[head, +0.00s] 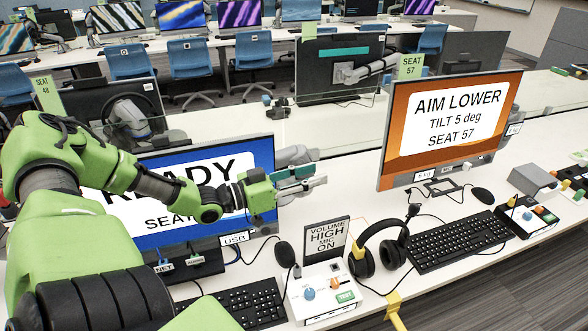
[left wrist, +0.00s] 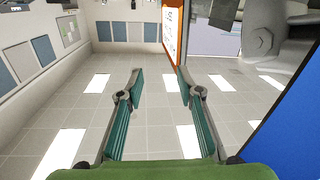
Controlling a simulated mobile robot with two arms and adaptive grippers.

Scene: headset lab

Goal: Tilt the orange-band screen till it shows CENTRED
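The orange-band screen (head: 398,139) stands at right in the head view, reading "AIM LOWER, TILT 5 deg, SEAT 57". Its orange edge also shows at the top of the left wrist view (left wrist: 180,38). My left gripper (head: 321,169) is in front of the blue READY screen, to the left of the orange-band screen and apart from it. In the left wrist view its two fingers (left wrist: 158,74) are spread with nothing between them. My right gripper is not in view.
The blue READY screen (head: 265,160) is partly hidden behind my left arm. Headphones (head: 360,262), a keyboard (head: 458,240), a mouse (head: 482,195) and a volume sign (head: 326,240) stand on the white desk (head: 340,190). Desk surface is clear between the two screens.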

